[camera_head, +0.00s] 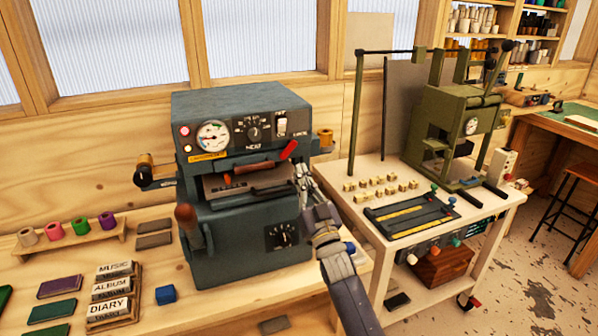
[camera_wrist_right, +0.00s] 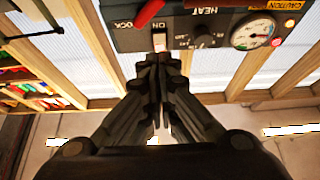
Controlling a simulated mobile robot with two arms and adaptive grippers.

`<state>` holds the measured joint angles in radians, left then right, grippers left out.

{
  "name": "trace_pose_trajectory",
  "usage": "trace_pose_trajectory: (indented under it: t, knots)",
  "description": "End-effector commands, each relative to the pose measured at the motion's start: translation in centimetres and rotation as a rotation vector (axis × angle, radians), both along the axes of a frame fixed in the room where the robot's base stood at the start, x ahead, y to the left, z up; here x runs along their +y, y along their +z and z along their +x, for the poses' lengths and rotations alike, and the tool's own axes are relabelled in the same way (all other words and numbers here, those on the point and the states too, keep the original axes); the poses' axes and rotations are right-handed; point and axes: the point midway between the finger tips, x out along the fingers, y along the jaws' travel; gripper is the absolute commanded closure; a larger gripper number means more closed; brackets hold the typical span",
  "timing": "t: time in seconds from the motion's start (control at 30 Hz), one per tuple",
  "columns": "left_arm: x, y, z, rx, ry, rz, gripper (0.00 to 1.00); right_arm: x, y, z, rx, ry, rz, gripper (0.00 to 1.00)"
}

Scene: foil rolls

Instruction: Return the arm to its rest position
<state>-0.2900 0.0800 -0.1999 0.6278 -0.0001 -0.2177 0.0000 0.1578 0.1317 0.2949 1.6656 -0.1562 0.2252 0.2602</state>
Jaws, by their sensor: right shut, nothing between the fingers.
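My right gripper (camera_head: 303,178) is in front of the right side of the dark blue-grey press (camera_head: 235,255), near its red lever (camera_head: 288,150). It is shut and empty. In the right wrist view the shut fingers (camera_wrist_right: 160,62) point at the press panel, close to the white switch (camera_wrist_right: 159,40). Whether the fingertips touch the panel cannot be told. My right arm comes in from the bottom of the head view. My left gripper is not in view.
Foil rolls stand on a wooden rack (camera_head: 70,241) at left. Labelled blocks (camera_head: 110,290) and a blue cube (camera_head: 165,294) lie on the bench before the press. A white cart (camera_head: 345,215) with a green press (camera_head: 455,125) stands close on the right of my arm.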

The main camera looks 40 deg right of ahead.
Motion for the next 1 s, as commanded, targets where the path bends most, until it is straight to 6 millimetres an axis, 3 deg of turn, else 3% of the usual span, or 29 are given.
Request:
trace_pose_trajectory:
  t: [0.2, 0.53, 0.63, 0.77, 0.87, 1.0]
  knots:
    - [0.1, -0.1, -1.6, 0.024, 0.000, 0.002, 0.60, 0.0, -0.1, -0.1, 0.000, -0.001, 0.000, 1.00]
    - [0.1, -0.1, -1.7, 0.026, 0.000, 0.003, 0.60, 0.0, -0.1, 0.0, 0.001, 0.000, 0.000, 1.00]
    - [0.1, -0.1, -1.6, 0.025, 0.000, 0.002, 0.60, 0.2, -1.3, 0.2, 0.027, 0.003, 0.006, 1.00]
    - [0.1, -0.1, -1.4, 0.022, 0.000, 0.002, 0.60, 1.1, -6.9, 1.1, 0.144, 0.017, 0.027, 1.00]
    - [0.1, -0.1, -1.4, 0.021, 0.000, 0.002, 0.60, 2.4, -13.9, 1.5, 0.288, 0.035, 0.048, 1.00]
    - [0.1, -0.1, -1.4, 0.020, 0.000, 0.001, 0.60, 4.5, -24.6, 0.2, 0.508, 0.059, 0.071, 1.00]
